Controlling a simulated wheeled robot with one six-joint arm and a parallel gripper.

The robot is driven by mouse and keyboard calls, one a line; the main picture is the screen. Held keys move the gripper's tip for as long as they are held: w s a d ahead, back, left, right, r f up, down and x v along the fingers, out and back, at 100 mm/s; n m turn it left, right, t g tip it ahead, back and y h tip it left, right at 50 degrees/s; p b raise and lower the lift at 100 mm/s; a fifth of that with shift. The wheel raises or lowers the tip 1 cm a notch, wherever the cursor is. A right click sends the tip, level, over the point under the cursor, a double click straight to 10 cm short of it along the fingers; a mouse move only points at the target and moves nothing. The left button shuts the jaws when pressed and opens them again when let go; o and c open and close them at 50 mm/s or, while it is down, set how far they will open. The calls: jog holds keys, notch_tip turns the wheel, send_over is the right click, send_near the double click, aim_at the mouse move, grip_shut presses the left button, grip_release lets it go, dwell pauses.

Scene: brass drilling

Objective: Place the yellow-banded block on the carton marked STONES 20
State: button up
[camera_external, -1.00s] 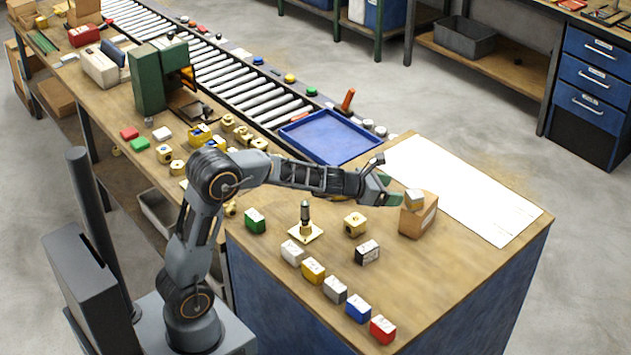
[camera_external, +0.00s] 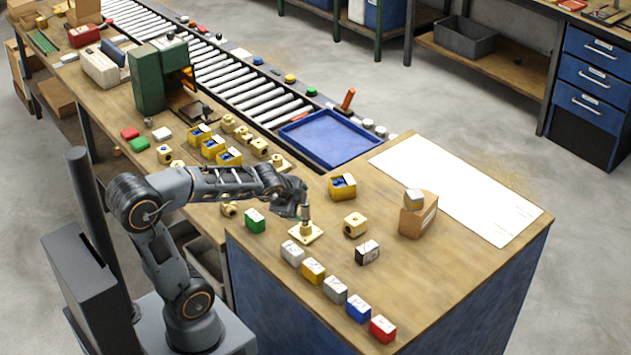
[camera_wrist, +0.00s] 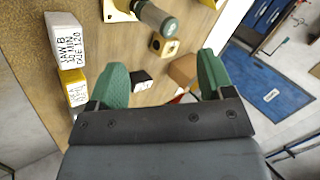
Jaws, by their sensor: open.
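The yellow-banded block (camera_external: 313,270) stands on the bench in the front row, between a silver block (camera_external: 292,253) and a grey block (camera_external: 335,289). It also shows at the left of the wrist view (camera_wrist: 74,87), with lettering too small to read. A brown carton (camera_external: 418,219) stands near the white sheet; its lettering is not readable. A small pale block (camera_external: 414,196) sits on top of it. My gripper (camera_wrist: 163,75) is open, its green fingers apart with nothing held. In the external view, its fingers are hard to make out near the upright post.
The post (camera_external: 305,212) on a brass plate stands very close to my gripper. A brass block (camera_external: 355,225), a black block (camera_external: 367,252) and a yellow box (camera_external: 342,186) lie around. Blue (camera_external: 358,308) and red (camera_external: 382,328) blocks end the row.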

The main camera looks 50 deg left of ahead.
jog(key=s+d+f+n+g+h, duration=0.1)
jog(key=s+d+f+n+g, duration=0.1)
jog(key=s+n, duration=0.9)
jog(key=shift+s+f+n+g+h, duration=0.45)
jog(key=shift+f+g, duration=0.35)
jog(key=shift+g, duration=0.3)
jog(key=shift+d, duration=0.1)
jog(key=shift+r+p, duration=1.1)
jog(key=shift+r, duration=0.25)
